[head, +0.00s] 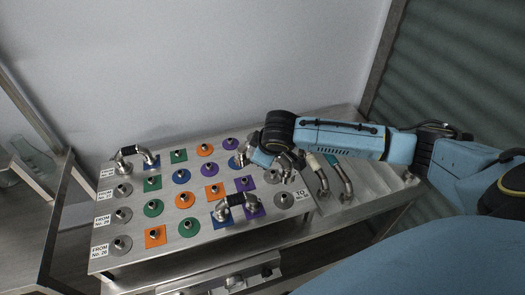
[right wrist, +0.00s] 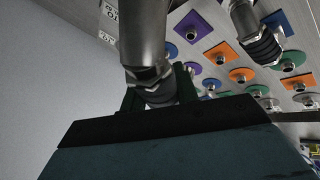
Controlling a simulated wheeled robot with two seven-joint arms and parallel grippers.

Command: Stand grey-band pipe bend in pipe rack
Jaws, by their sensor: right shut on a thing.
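My right gripper (head: 270,155) is shut on a metal pipe bend, held above the far right part of the stud panel (head: 180,240). In the right wrist view the held pipe bend (right wrist: 143,30) rises from between the jaws (right wrist: 160,95). Its band is mostly hidden by the jaws, so its colour is unclear. The pipe rack (head: 365,205) appears to be the metal part right of the panel. My left gripper is not in view.
Dark-banded bends sit on the panel at the far left (head: 129,150) and near front (head: 235,201); the latter seems to show in the right wrist view (right wrist: 262,47). Studs on coloured and grey plates fill the panel. A wall (head: 190,60) stands behind.

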